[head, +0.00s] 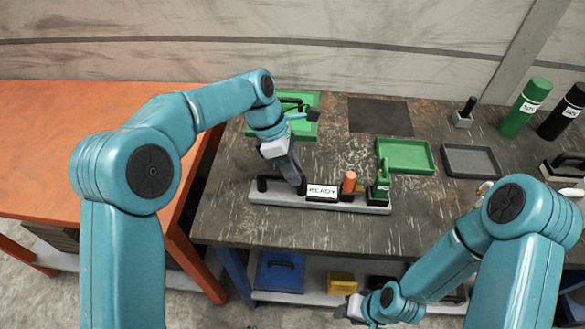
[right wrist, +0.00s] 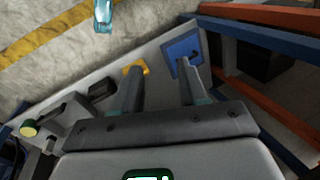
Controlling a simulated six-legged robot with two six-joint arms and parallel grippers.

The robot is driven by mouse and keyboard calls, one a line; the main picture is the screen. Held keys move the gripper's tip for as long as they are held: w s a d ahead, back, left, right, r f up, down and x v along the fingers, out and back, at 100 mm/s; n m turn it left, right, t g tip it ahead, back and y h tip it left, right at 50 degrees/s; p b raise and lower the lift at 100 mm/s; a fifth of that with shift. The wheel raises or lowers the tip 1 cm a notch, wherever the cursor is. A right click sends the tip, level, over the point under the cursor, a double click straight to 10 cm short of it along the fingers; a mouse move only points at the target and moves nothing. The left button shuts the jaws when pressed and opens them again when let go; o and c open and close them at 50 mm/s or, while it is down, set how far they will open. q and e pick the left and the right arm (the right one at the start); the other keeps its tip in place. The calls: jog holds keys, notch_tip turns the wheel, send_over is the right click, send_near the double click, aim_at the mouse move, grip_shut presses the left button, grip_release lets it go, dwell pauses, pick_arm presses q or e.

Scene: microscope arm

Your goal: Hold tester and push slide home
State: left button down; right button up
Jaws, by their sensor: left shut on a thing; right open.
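The tester (head: 328,201) is a long grey bar lying on the dark bench. It carries a black post at its left end, a white READY plate (head: 322,191), an orange upright knob (head: 349,182) and a green-and-black upright piece (head: 381,186) at its right end. Which part is the slide I cannot tell for sure. My left gripper (head: 301,187) points down and is shut on the tester, just left of the READY plate; its fingertips partly hide the hold. My right gripper (head: 346,308) is open and empty, low beyond the bench's front edge; its two fingers also show in the right wrist view (right wrist: 160,78).
A green tray (head: 405,155) and a grey tray (head: 471,161) lie behind the tester. Green and black bottles (head: 526,107) stand at the back right. Below the bench, a shelf holds a blue bin (head: 280,271) and a yellow bin (head: 341,283). An orange table (head: 60,150) stands left.

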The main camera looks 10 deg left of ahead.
dwell(0.4)
jog(key=c, duration=0.4)
jog(key=shift+w+a+r, duration=0.1)
jog(key=shift+w+r, duration=0.1)
jog(key=shift+r, duration=0.1)
grip_shut()
jog(key=w+a+r+n+t+h, duration=0.15)
jog(key=w+r+n, duration=0.25)
jog(key=r, duration=0.8)
jog(key=w+a+r+n+t+h, duration=0.1)
jog(key=w+a+r+n+t, duration=0.25)
jog(key=r, duration=0.75)
jog(key=w+a+r+n+t+h, duration=0.1)
jog(key=w+r+n+t, duration=0.3)
jog(key=r, duration=0.8)
jog(key=g, duration=0.2)
send_near(353, 186)
jog(key=w+a+f, duration=0.3)
jog(key=f, duration=0.2)
jog(key=shift+w+d+r+n, duration=0.15)
jog(key=shift+w+d+n, duration=0.1)
jog(key=shift+w, duration=0.05)
